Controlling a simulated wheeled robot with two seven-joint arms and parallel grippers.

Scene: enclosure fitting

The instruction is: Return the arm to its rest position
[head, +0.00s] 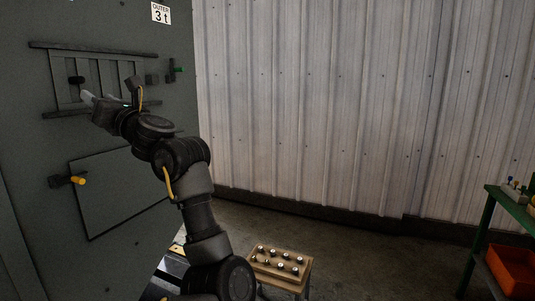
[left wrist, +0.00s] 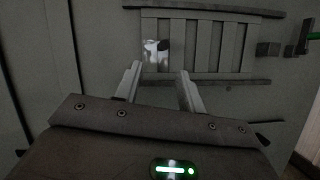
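My left arm reaches up from the bottom of the head view to the grey enclosure wall. My left gripper (head: 88,97) is in front of the lower left part of a slatted panel (head: 108,82). In the left wrist view the two fingers (left wrist: 158,70) stand apart with nothing between their tips, so it is open. Beyond the tips, a small bright and dark fitting (left wrist: 155,54) sits on the slatted panel (left wrist: 205,47). In the head view a dark knob (head: 76,80) shows there, just above the fingers. My right gripper is not in view.
A flat cover (head: 115,190) and a yellow-ended handle (head: 78,180) are below on the wall. A green-tipped latch (head: 176,69) is right of the panel. A wooden stand with several knobs (head: 280,279) and a green shelf with an orange bin (head: 512,272) stand right.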

